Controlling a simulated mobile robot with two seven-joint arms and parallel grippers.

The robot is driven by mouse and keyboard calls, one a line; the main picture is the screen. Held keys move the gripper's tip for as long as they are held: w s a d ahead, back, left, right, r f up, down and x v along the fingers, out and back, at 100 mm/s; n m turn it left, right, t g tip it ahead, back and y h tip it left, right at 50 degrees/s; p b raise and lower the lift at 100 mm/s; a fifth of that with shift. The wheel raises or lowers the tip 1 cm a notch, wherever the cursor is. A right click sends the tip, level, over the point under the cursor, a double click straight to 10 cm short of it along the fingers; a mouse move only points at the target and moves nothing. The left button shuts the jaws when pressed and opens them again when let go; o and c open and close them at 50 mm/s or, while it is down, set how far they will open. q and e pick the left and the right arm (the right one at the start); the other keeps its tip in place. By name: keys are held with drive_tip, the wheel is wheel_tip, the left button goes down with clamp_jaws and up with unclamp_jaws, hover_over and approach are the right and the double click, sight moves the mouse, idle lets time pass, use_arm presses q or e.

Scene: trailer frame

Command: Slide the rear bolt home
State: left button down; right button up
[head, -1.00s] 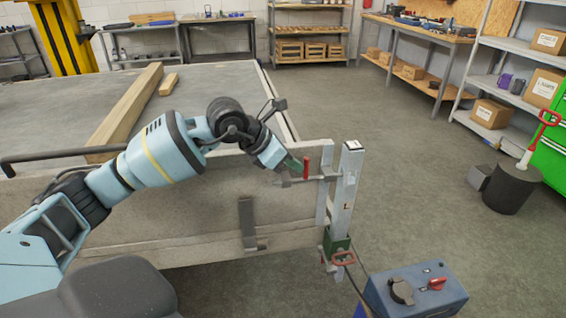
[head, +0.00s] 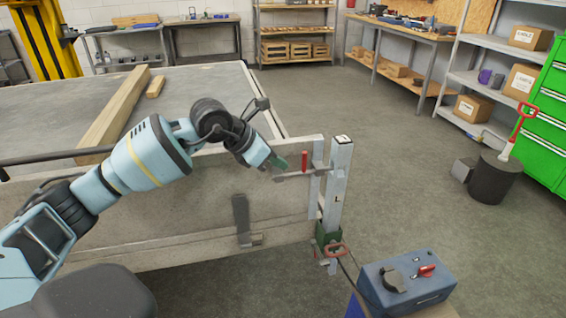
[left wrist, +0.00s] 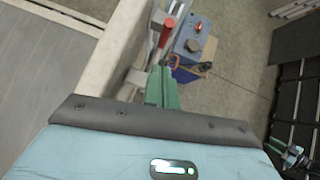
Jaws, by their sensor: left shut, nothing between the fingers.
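The rear bolt is a grey rod (head: 290,177) lying level near the top of the trailer side at its right corner. Its red handle (head: 304,160) stands upright, left of the pale upright post (head: 341,180). The red handle also shows in the left wrist view (left wrist: 167,32). My left gripper (head: 279,162) is shut and empty, its green fingers just left of the handle with a small gap. In the left wrist view the green fingers (left wrist: 160,87) point toward the handle. The rod's far end is hidden at the post.
Timber (head: 115,115) lies on the trailer bed (head: 200,90). The floor (head: 400,160) right of the post is clear.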

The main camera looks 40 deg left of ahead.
use_arm(q)
drive_tip(key=v, duration=1)
drive_tip(key=shift+b, duration=0.4)
use_arm(e)
drive_tip(key=shift+f, duration=0.3)
use_arm(q)
drive_tip(key=shift+s, duration=0.1)
use_arm(e)
drive_tip(key=shift+s, duration=0.1)
drive_tip(key=shift+f, duration=0.1)
